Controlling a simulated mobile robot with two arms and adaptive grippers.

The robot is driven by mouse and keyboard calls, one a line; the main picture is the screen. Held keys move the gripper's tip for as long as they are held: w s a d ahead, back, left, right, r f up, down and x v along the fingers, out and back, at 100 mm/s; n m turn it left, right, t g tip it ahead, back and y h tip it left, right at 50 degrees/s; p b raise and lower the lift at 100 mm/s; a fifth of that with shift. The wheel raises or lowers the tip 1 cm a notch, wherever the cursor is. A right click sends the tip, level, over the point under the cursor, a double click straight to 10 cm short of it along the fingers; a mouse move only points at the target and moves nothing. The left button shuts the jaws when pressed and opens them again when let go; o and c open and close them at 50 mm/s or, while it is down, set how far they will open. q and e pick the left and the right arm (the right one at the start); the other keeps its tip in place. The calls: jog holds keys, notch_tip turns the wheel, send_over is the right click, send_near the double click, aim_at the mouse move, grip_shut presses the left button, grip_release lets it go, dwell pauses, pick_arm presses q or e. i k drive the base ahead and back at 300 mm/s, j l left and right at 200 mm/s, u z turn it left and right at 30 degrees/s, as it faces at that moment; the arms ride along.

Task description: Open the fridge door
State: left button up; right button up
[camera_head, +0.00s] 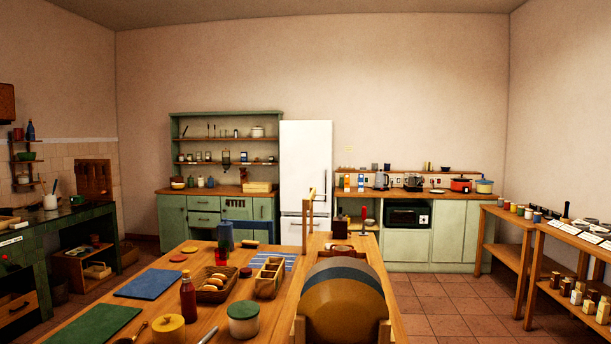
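The white fridge (305,165) stands against the back wall, between the green hutch and the low green cabinets. Its tall upper door looks closed, with a thin vertical handle near the right edge. A lower door or drawer section (292,228) lies below a dark seam. Its lower part is partly hidden behind a wooden post on the table. Neither of my grippers shows in this view.
A long wooden table (255,325) fills the foreground, with a large striped barrel (345,300), a basket (214,284) and jars on it. Open tiled floor (455,305) lies to its right, before wooden shelves (570,240). A green hutch (222,205) adjoins the fridge.

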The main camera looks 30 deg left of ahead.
aim_at(306, 145)
jog(key=i+l+z, duration=0.4)
jog(key=i+z, duration=0.2)
jog(key=i+l+z, duration=0.15)
jog(key=i+z, duration=0.2)
jog(key=i, duration=0.8)
jog(key=i+j+u, duration=0.1)
jog(key=i+u, duration=0.7)
jog(key=i+l+u, duration=0.25)
jog(key=i+u, duration=0.15)
jog(key=i+l+u, duration=0.1)
jog(key=i+u, duration=0.35)
jog(key=i, duration=3.9)
